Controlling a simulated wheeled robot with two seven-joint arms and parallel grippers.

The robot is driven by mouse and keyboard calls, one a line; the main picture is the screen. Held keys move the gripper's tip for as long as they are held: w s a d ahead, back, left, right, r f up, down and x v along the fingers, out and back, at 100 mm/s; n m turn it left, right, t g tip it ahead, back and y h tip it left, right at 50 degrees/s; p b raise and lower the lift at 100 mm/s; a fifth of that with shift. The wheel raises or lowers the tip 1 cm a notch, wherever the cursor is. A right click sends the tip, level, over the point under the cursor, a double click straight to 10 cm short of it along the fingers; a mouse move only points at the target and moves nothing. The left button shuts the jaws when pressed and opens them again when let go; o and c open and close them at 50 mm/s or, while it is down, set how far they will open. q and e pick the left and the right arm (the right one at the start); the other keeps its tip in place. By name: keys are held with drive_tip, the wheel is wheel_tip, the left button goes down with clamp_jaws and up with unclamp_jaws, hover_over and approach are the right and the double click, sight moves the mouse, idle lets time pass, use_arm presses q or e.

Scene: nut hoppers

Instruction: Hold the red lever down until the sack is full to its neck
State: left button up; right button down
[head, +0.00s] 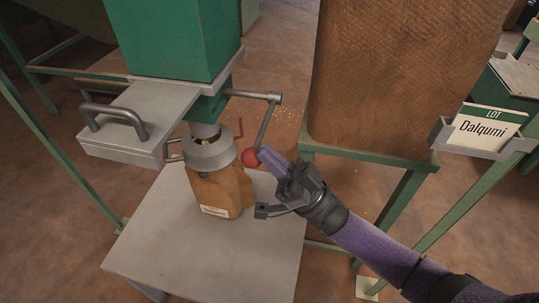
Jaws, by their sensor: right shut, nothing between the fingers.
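A green hopper (180,38) stands over a grey spout collar (210,152). A brown sack (222,188) with a white label hangs or stands under the collar, on a grey platform (205,258); how full it is I cannot tell. A grey crank lever (267,115) with a red ball knob (250,158) points downward beside the sack. My right gripper (265,156) is shut, its fingertips at the knob's right side; the picture does not settle whether they touch. It grips nothing. My left gripper is not in view.
A large brown sack-like block (400,75) stands on a green frame at the right. A card reading LOT Dalqumi (485,128) sits in a grey holder beside it. A grey slide plate with a handle (115,118) juts out left of the spout. Small crumbs lie on the floor.

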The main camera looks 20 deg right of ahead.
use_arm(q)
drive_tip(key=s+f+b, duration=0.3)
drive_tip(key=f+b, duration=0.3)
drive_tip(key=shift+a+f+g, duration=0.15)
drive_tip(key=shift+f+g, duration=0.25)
use_arm(e)
drive_tip(key=shift+w+d+f+n+g+y, duration=0.1)
drive_tip(key=shift+f+n+g+y, duration=0.65)
drive_tip(key=shift+n+g, duration=0.75)
drive_tip(key=shift+w+d+f+n+g+y, duration=0.15)
drive_tip(key=shift+f+n+g+y, duration=0.45)
drive_tip(key=shift+f+n+g, duration=0.65)
drive_tip(key=shift+w+a+f+n+g+y, duration=0.1)
drive_tip(key=shift+f+n+g+y, duration=0.55)
drive_tip(key=shift+n+g, duration=1.1)
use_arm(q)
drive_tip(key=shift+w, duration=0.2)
use_arm(e)
drive_tip(key=shift+r, duration=0.1)
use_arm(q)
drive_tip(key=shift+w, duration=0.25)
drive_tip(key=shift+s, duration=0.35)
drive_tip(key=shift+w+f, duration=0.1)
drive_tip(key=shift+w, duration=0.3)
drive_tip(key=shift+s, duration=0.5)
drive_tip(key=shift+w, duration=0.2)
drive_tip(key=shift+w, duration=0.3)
